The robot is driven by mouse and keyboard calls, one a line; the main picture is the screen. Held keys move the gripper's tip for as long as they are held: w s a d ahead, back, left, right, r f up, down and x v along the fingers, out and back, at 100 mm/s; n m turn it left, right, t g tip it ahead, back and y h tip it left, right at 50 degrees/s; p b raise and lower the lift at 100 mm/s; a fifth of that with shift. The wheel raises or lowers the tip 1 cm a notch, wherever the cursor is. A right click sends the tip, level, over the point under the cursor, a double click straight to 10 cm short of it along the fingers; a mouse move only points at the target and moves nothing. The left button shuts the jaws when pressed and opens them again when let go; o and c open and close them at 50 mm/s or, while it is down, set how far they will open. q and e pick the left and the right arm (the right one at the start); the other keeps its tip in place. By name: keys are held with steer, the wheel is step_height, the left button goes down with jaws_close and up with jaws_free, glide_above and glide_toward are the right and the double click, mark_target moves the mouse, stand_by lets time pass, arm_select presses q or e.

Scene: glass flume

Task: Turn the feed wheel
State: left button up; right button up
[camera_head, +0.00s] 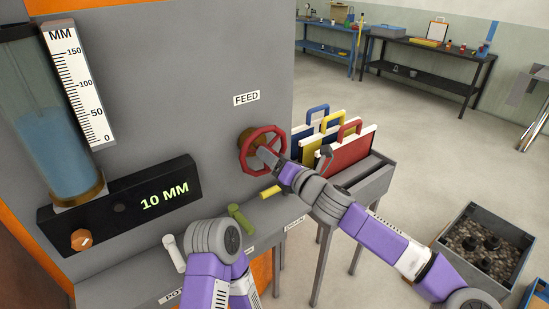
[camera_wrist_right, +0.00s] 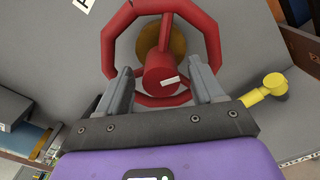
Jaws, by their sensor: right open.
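The red feed wheel (camera_head: 249,151) is mounted on the grey panel below the FEED label (camera_head: 246,98). It fills the upper middle of the right wrist view (camera_wrist_right: 114,40), with a red hub (camera_wrist_right: 160,80) carrying a white mark and a brass-coloured part behind. My right gripper (camera_head: 265,153) is at the wheel's front. In the right wrist view its two fingers (camera_wrist_right: 163,84) are open, one on each side of the hub; I cannot tell whether they touch it. My left arm shows at the bottom centre of the head view, but its gripper fingers do not show.
A black display (camera_head: 120,205) reads 10 MM beside a water cylinder (camera_head: 55,140) with a scale (camera_head: 78,85). Green (camera_head: 241,218), white (camera_head: 173,252) and yellow (camera_head: 270,192) handles stick out below the wheel. A rack (camera_head: 365,185) of coloured-handled plates stands close at right. A gravel crate (camera_head: 455,265) is on the floor.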

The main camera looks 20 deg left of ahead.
steer(key=b+v, duration=0.1)
steer(key=v, duration=0.6)
steer(key=shift+s+d, duration=0.15)
steer(key=shift+d, duration=0.05)
steer(key=s+d+f+n+g+h+p, duration=0.1)
steer(key=s+d+f+n+g+h, duration=0.15)
steer(key=f+n, duration=0.95)
steer(key=s+d+f+n+g+h+p, duration=0.1)
steer(key=s+d+f+n+h, duration=0.25)
steer(key=f, duration=1.75)
steer(key=s+d+f+n+g+h+p, duration=0.1)
steer(key=s+d+f+n+g+h, duration=0.1)
steer(key=s+d+f+n, duration=0.4)
steer(key=s+d+f+n+g+h+p, duration=0.1)
steer(key=s+d+f+n+g+h, duration=0.2)
steer(key=s+d+f+n, duration=0.4)
steer(key=s+d+f, duration=0.3)
steer(key=s+d, duration=0.3)
steer(key=d, duration=0.3)
steer(key=shift+s+d+f, duration=0.2)
steer(key=shift+s+d, duration=0.1)
stand_by(1.3)
